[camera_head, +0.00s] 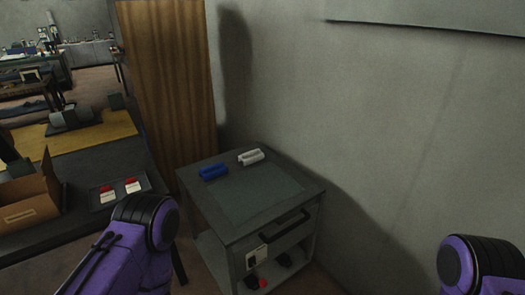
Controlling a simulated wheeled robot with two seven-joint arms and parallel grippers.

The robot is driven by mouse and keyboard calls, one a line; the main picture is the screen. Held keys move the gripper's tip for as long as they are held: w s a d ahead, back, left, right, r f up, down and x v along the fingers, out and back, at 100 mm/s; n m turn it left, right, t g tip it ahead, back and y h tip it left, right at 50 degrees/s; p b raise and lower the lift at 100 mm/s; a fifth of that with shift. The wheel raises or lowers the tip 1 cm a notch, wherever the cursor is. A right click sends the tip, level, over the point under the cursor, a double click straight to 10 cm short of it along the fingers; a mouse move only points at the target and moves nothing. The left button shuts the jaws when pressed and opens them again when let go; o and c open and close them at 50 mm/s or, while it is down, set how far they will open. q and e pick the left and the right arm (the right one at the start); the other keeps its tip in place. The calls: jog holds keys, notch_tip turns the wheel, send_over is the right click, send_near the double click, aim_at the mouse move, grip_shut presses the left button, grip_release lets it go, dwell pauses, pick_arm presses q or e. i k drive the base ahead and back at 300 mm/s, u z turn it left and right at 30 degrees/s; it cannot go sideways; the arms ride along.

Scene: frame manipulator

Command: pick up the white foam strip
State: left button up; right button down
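The white foam strip (251,157) lies on top of the grey cabinet (232,217), near its back edge. A blue piece (213,172) lies just left of it on the same top, apart from it. Purple and black links of my two arms show at the lower left and lower right. Neither gripper is in the picture, and nothing touches the white strip.
A dark table at the left holds a cardboard box (28,206) and a panel with two red buttons (120,191). A wooden panel (167,75) and a grey wall (380,120) stand behind the cabinet. The front of the cabinet top is clear.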

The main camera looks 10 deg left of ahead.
aim_at(249, 158)
jog(key=z, duration=3.6)
jog(key=k, duration=2.3)
jog(key=u, duration=2.1)
jog(key=i, duration=0.4)
jog(key=z, duration=0.15)
